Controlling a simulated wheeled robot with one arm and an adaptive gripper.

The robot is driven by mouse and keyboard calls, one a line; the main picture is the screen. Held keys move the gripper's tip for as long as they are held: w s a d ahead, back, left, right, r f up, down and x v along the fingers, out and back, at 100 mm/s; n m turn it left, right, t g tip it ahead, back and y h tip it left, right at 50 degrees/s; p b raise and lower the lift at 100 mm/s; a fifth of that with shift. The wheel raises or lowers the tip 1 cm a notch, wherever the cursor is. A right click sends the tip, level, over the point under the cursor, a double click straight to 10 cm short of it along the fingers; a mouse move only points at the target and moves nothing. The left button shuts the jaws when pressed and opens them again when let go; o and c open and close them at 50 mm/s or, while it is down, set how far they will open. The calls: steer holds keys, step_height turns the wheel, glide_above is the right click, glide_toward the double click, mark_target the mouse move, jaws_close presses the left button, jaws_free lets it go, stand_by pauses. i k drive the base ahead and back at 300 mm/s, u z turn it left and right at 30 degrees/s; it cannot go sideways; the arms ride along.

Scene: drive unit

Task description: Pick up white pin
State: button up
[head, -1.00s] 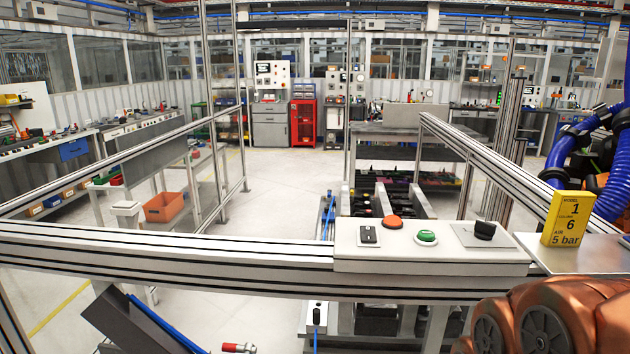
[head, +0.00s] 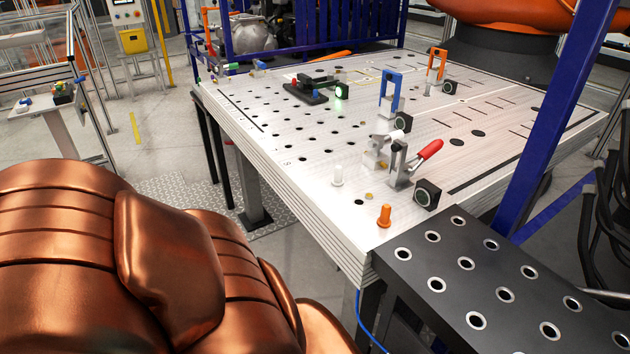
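A small white pin (head: 338,176) stands upright on the perforated metal table (head: 262,150), near its left front side. A shorter orange pin (head: 384,215) stands nearer the table's front corner. A toggle clamp with a red handle (head: 429,150) is to the right of the white pin. My gripper is not in view. Only copper-coloured parts of my arm fill the lower left, apart from the pin in the picture.
A black plate with holes (head: 468,262) adjoins the table at the front right. A blue post (head: 558,115) rises at the right. A blue clamp (head: 390,88), an orange clamp (head: 437,65) and a black fixture (head: 312,90) stand farther back. Floor is open left of the table.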

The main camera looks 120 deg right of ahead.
mark_target(337, 181)
steer(key=z, duration=4.5)
steer(key=k, duration=0.55)
steer(key=u, duration=1)
steer(key=i, duration=1.5)
steer(key=z, duration=0.55)
